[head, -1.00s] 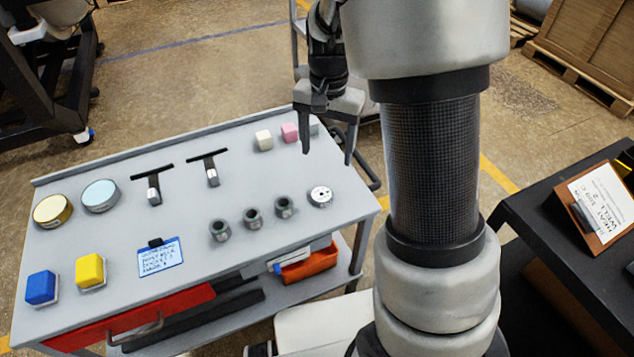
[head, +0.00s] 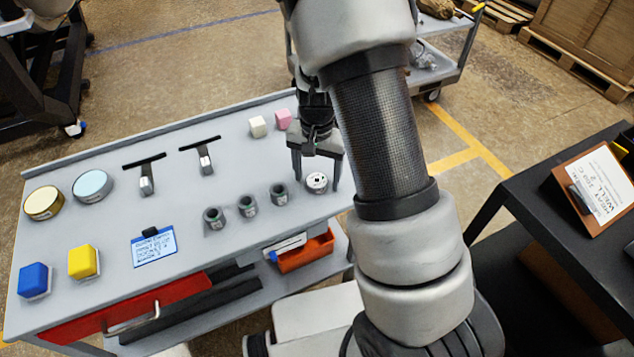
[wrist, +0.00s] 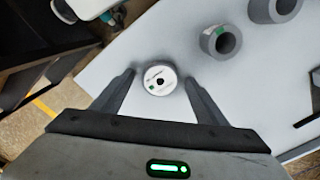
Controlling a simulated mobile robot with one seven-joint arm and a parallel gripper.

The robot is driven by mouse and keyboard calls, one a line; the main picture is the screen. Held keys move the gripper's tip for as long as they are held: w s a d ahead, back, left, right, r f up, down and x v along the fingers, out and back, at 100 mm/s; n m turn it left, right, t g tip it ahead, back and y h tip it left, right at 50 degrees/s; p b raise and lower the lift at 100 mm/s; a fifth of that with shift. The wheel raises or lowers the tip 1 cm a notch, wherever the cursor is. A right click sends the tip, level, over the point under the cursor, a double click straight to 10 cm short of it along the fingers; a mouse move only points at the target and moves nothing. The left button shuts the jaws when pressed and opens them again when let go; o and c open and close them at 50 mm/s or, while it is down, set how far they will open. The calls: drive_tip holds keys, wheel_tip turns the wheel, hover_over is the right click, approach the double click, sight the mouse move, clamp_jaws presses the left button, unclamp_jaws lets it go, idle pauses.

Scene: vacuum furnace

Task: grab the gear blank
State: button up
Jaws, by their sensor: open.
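The gear blank looks to be the pale round disc with a dark centre hole (head: 316,182), at the right end of a row on the grey cart top. My gripper (head: 316,178) is open and points down over it. In the wrist view the disc (wrist: 160,79) lies between and just beyond the two fingertips of my gripper (wrist: 158,78), with a gap on each side. The fingers do not appear to touch it. I cannot tell the exact height of the fingertips above the cart.
Several dark grey hollow cylinders (head: 248,206) stand left of the disc. White (head: 258,126) and pink (head: 283,118) blocks sit behind. Two T-shaped tools (head: 204,158), round tins (head: 93,185) and yellow (head: 83,261) and blue (head: 34,280) blocks lie farther left. A black table (head: 560,220) stands right.

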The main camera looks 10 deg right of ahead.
drive_tip(key=c, duration=1.5)
